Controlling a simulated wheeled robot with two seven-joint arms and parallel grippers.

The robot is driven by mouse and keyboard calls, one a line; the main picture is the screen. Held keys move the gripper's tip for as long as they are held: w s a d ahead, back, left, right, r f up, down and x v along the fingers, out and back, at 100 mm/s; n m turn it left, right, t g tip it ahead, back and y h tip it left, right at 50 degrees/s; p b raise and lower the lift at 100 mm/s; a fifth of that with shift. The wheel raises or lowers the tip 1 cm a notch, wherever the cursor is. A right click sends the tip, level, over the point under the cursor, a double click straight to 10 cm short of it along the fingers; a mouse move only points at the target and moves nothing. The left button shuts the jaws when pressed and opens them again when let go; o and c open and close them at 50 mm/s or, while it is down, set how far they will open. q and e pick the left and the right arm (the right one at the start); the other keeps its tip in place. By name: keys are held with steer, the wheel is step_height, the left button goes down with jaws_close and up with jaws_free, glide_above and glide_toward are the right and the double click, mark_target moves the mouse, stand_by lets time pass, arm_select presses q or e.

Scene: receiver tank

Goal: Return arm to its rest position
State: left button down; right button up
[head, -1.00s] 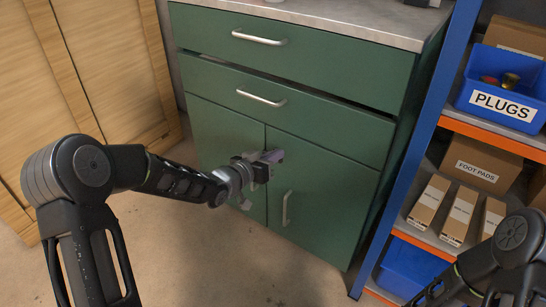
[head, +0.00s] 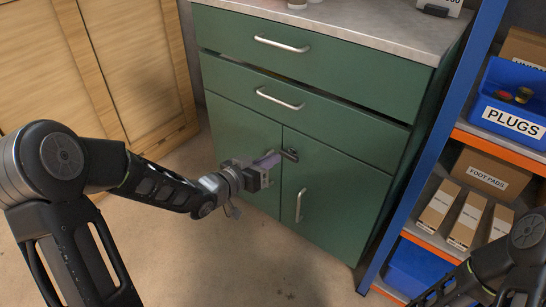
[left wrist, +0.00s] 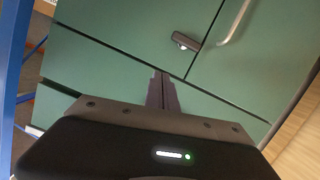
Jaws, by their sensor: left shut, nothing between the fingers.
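My left arm comes in from the left, and its gripper (head: 268,160) is shut and empty in front of the green cabinet (head: 345,190). Its fingertips appear near the seam between the two doors, just left of a small dark latch (head: 290,154); I cannot tell the exact gap. In the left wrist view the closed fingers (left wrist: 162,90) point at the cabinet front, with the latch (left wrist: 186,41) beyond them and apart from them. My right arm shows at the lower right, but its gripper is out of view.
A blue-framed shelf with a blue PLUGS bin (head: 512,100) and cardboard boxes (head: 490,172) stands at the right. Wooden panels (head: 130,70) stand at the left. The cabinet's drawers have metal handles, and a dark gap shows above the lower drawer. The floor (head: 250,260) in front is clear.

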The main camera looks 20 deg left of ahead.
stand_by(0.3)
arm_select(q)
steer(key=s+f+n+g+y, duration=0.2)
steer(key=s+f, duration=0.2)
steer(key=f, duration=0.4)
steer(key=s+f+n+g+y, duration=0.1)
steer(key=s+f+n+g, duration=0.2)
steer(key=f, duration=0.6)
steer(key=s+d+f+g, duration=0.45)
steer(key=s+f, duration=0.35)
steer(key=s, duration=0.3)
steer(key=s+d+f+g, duration=0.3)
steer(key=s+d+f, duration=0.3)
steer(key=s, duration=0.6)
step_height(320, 180, up, 29)
steer(key=s+d+p, duration=0.1)
steer(key=p, duration=2.9)
steer(key=shift+s+m+h, duration=0.35)
steer(key=shift+m+h, duration=0.05)
arm_select(e)
step_height(320, 180, up, 30)
steer(key=s+a, duration=0.1)
steer(key=s, duration=0.1)
steer(key=shift+a+g, duration=0.3)
steer(key=shift+a, duration=0.1)
arm_select(q)
steer(key=shift+d+f+g, duration=0.1)
steer(key=shift+g, duration=0.15)
